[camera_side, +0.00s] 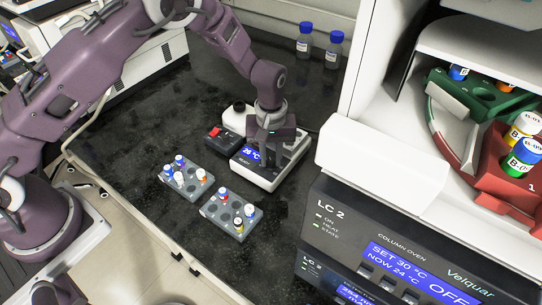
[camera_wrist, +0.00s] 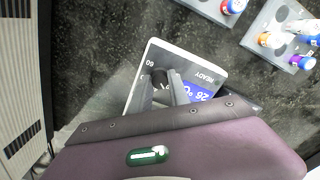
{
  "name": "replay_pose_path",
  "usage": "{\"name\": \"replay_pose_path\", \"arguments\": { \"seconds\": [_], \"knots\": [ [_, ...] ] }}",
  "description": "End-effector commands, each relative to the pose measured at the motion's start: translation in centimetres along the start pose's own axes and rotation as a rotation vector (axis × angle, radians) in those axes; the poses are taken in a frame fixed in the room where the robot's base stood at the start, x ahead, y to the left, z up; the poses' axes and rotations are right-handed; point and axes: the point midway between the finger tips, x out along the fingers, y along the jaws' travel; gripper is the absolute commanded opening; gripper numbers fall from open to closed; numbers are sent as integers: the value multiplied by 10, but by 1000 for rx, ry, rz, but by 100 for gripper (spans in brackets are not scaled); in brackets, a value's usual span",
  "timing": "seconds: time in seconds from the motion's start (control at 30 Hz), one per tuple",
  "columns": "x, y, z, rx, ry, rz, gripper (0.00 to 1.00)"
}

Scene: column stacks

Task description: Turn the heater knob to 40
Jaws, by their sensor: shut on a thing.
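The heater (camera_side: 262,182) is a white, low box on the dark bench, with a blue display (camera_side: 251,154) that appears to read 26 °C. In the wrist view the heater (camera_wrist: 208,68) shows "READY", a "60" mark and part of the display (camera_wrist: 196,92), upside down. My gripper (camera_side: 268,148) points down over the heater. In the wrist view its fingers (camera_wrist: 163,90) are shut on the dark knob (camera_wrist: 160,77). The fingers hide most of the knob, and I cannot read its setting. In the side view the gripper hides the knob.
Two vial racks (camera_side: 186,180) (camera_side: 231,214) stand in front of the heater. A small black box with a red switch (camera_side: 215,132) is at its left. Two blue-capped bottles (camera_side: 305,42) stand behind. The white cabinet and column oven (camera_side: 400,250) are close on the right.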

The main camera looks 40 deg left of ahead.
Motion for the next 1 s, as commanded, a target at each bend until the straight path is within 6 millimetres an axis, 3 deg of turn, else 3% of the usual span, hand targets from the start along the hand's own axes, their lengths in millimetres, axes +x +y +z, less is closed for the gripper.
{"name": "replay_pose_path", "arguments": {
  "seconds": [0.6,1.0],
  "knots": [
    [-1,0,-2,566,3,2,0],
    [-1,0,-2,815,4,2,0]
  ]
}}
